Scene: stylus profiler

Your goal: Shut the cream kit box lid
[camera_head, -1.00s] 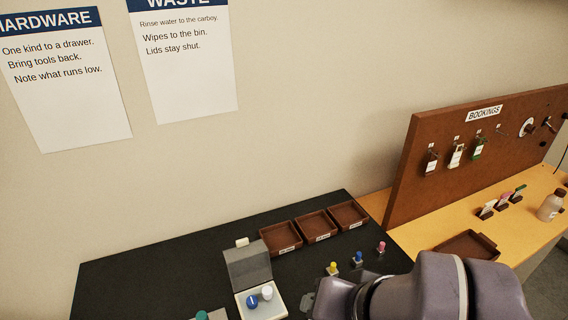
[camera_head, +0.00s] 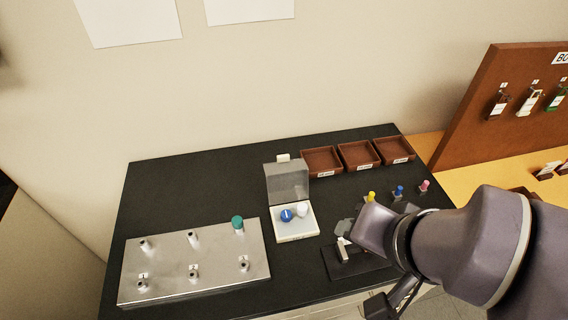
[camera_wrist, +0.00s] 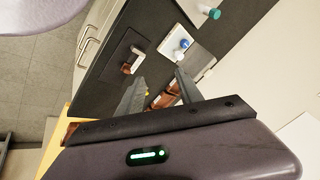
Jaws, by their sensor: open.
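The cream kit box (camera_head: 298,236) stands on the black bench top. Its grey lid (camera_head: 288,181) is open, standing up at the back of the box. A blue-topped piece (camera_head: 287,215) and a white piece (camera_head: 302,209) are in the box. In the wrist view, the box (camera_wrist: 179,55) and its raised lid (camera_wrist: 203,61) lie beyond the fingertips. My gripper (camera_wrist: 161,80) is open and empty, its two fingers spread. In the head view it is to the right of the box, apart from it, and partly hidden by my arm.
A metal plate with several posts (camera_head: 170,268) and a teal knob (camera_head: 238,223) lies left of the box. Brown trays (camera_head: 322,162) stand behind right. Small yellow, blue and pink pieces stand right. A dark plate with a handle (camera_head: 338,272) lies near the front.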

